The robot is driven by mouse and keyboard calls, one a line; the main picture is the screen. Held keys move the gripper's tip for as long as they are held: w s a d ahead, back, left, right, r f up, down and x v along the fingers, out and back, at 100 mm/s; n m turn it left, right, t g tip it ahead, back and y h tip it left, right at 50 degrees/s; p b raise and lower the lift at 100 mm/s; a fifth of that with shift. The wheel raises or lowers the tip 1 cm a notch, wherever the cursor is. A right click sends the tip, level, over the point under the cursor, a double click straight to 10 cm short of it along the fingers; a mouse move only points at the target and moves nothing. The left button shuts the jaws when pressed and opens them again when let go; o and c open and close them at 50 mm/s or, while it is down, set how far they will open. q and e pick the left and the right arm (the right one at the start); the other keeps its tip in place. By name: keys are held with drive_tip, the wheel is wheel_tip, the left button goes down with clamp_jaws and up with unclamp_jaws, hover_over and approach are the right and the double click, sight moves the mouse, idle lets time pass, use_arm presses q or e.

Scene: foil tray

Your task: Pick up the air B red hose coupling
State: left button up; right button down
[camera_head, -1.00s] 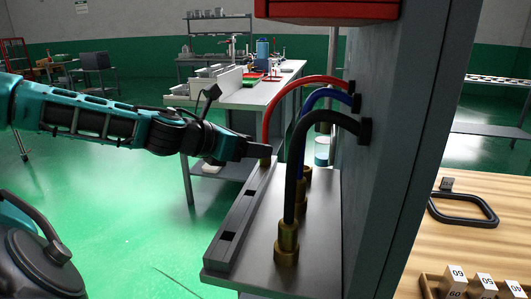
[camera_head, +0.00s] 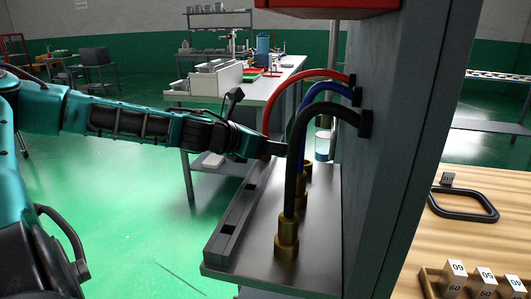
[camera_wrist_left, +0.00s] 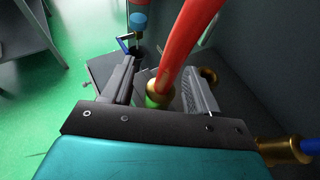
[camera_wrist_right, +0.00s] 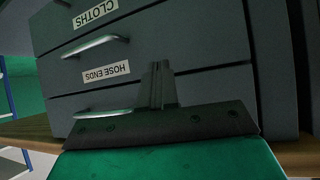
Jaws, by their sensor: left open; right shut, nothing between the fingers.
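The red hose (camera_head: 283,88) arches from the grey cabinet wall down to the metal shelf. Its brass coupling (camera_wrist_left: 159,94) shows in the left wrist view, with a green band just below the brass. My left gripper (camera_wrist_left: 165,85) is open, with one finger on each side of the red hose's coupling. In the head view the left gripper (camera_head: 277,149) is at the red hose's lower end, and its fingertips are partly hidden by the black hose. My right gripper (camera_wrist_right: 158,85) is shut and empty in front of a drawer cabinet; it is not in the head view.
The blue hose (camera_head: 315,95) and the black hose (camera_head: 296,150), with brass ends, stand close beside the red one on the shelf (camera_head: 262,262). A dark slotted bar (camera_head: 232,232) runs along the shelf's left edge. A drawer labelled hose ends (camera_wrist_right: 135,80) faces my right gripper.

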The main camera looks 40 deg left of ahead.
use_arm(q)
drive_tip(key=shift+w+d+f, duration=0.1)
drive_tip(key=shift+w+f, duration=0.05)
drive_tip(key=shift+w, duration=0.2)
drive_tip(key=c, duration=1)
